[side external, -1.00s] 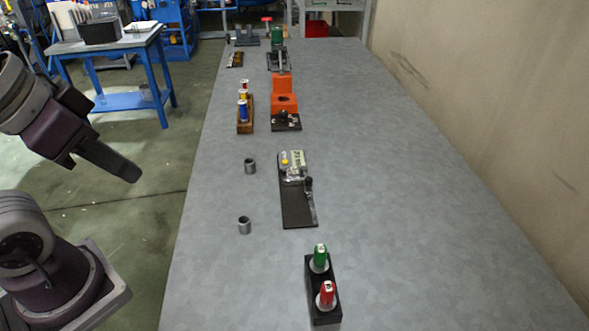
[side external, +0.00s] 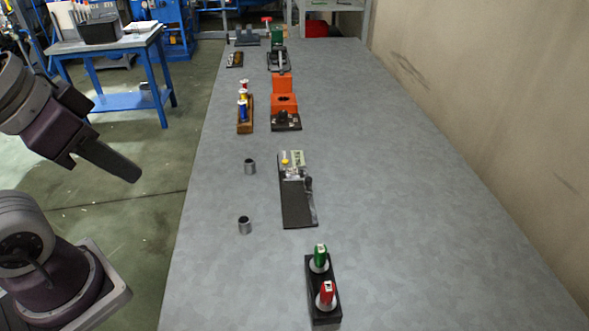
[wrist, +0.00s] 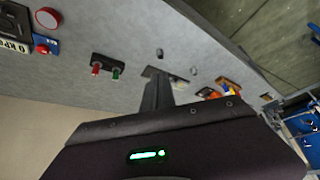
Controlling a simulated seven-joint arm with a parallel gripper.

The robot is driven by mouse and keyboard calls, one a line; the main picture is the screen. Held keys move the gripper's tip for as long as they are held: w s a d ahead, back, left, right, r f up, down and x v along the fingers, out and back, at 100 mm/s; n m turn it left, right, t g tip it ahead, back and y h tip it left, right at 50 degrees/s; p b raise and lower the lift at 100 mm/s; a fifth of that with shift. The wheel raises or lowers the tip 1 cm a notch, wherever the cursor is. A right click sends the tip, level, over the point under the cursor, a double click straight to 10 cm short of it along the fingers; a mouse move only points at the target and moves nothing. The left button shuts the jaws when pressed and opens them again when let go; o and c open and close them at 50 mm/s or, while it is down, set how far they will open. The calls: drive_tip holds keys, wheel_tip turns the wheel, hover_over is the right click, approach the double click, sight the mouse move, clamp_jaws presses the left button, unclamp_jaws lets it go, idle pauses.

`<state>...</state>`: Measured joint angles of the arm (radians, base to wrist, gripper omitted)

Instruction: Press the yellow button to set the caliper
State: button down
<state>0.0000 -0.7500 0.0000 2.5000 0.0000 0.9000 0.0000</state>
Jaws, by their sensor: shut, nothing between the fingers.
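The caliper (side external: 297,180) lies on a dark plate (side external: 299,213) in the middle of the grey table. The yellow button (side external: 285,162) is at the far left end of the caliper's housing. My gripper (side external: 137,177) is shut and empty. It hangs left of the table's edge, well apart from the caliper. In the wrist view my gripper's fingers (wrist: 158,84) are together and hide part of the caliper and its plate (wrist: 150,72). I cannot make out the button clearly in that view.
Two grey metal rings (side external: 250,167) (side external: 244,226) stand left of the caliper. A black block with green and red handles (side external: 323,288) is nearer the camera. Orange fixture (side external: 284,95) and wooden block with coloured parts (side external: 245,117) stand behind. The table's right side is clear.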

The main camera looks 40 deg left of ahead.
idle(0.4)
drive_tip(key=n+t, duration=0.4)
drive_tip(key=n, duration=0.4)
hover_over(285, 162)
wheel_tip(285, 162, down, 14)
drive_tip(key=shift+s+a+r, duration=0.15)
drive_tip(key=shift+s, duration=0.15)
drive_tip(key=shift+f, duration=4.4)
drive_tip(key=shift+f, duration=0.1)
drive_tip(key=shift+f, duration=0.3)
